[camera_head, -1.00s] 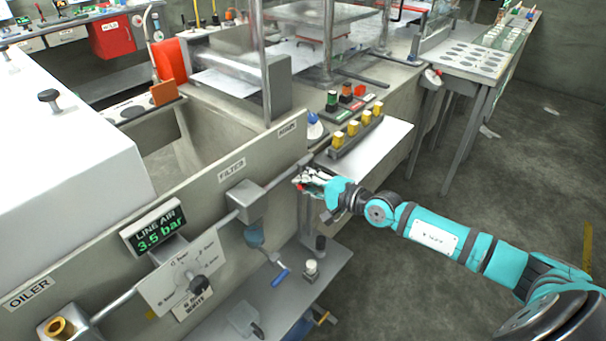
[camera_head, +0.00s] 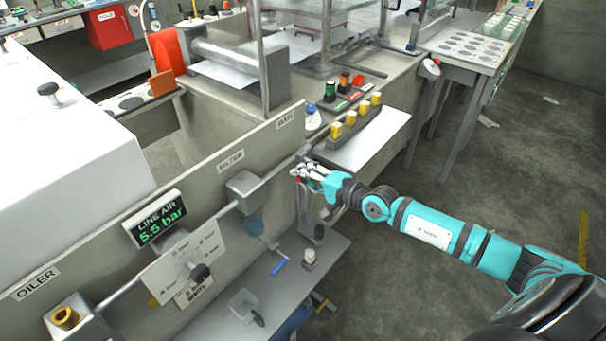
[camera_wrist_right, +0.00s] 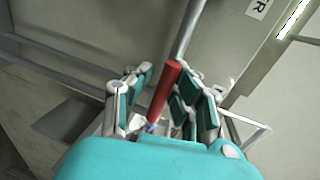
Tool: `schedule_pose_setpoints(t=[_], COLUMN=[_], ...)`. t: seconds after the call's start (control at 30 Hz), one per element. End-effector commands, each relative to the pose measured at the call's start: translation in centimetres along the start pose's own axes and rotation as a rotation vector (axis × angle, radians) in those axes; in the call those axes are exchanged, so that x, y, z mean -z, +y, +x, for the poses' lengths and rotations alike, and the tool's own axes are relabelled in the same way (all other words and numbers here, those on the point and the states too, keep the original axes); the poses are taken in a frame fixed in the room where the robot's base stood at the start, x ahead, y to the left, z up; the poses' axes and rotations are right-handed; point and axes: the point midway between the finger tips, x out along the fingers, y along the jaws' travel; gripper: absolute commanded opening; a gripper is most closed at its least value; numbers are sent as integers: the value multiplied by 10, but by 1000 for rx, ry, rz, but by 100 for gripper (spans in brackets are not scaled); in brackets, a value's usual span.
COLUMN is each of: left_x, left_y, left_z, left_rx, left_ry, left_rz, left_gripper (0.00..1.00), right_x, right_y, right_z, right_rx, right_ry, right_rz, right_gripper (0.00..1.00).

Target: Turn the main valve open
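The main valve's red lever (camera_wrist_right: 162,92) stands between the fingers of my right gripper (camera_wrist_right: 165,90) in the right wrist view. It lies close to the right-hand finger pads, with a small gap on the left side. In that view the lever runs roughly in line with the grey pipe (camera_wrist_right: 188,32). In the head view my right gripper (camera_head: 310,172) is at the pipe's far end, below the MAIN label (camera_head: 286,119), and mostly hides the valve. The line air display (camera_head: 160,219) reads 5.5 bar. My left gripper is not in view.
Along the panel are the filter block (camera_head: 244,190), a regulator plate with a dark knob (camera_head: 200,272) and the oiler (camera_head: 66,318). Yellow-topped blocks (camera_head: 350,118) stand behind the gripper.

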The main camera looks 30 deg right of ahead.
Motion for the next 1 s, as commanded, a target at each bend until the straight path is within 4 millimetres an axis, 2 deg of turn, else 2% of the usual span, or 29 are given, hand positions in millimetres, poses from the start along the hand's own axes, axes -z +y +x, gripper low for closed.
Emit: schedule_pose_setpoints(t=[0.03,0.1,0.13,0.47,0.57,1.0], left_x=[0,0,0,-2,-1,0], left_y=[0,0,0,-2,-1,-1], left_z=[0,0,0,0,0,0], left_rx=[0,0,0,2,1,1], left_ry=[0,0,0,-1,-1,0], left_rz=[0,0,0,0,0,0], left_gripper=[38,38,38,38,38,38], right_x=[0,0,0,1,0,0], right_y=[0,-1,-1,-2,-1,1], right_z=[0,0,0,-4,-14,-90], right_rx=[0,2,3,5,4,-1], right_ry=[0,0,1,2,1,1], right_rz=[0,1,1,2,2,0], right_gripper=[27,37,38,38,38,38])
